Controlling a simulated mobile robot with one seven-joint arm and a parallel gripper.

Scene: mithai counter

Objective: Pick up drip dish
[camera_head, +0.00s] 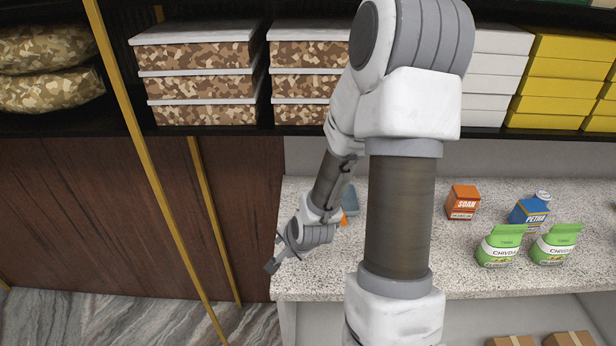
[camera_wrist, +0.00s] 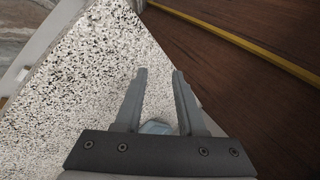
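My gripper (camera_head: 274,256) is at the left end of the speckled counter (camera_head: 460,255). In the wrist view its two fingers (camera_wrist: 160,75) stand apart with a gap between them, over the counter's corner. A small pale blue-grey thing (camera_wrist: 156,127) shows low between the fingers, largely hidden by the gripper; I cannot tell whether it is touched. In the head view a blue-grey dish-like thing (camera_head: 350,200) sits on the counter behind my arm, partly hidden. It may be the drip dish, and I cannot tell whether both views show the same thing.
An orange item (camera_head: 343,221) lies partly hidden by my arm. A soan carton (camera_head: 463,203), a blue petha carton (camera_head: 529,211) and green chivda bags (camera_head: 500,246) (camera_head: 556,244) stand to the right. Shelves with stacked boxes (camera_head: 200,58) are behind.

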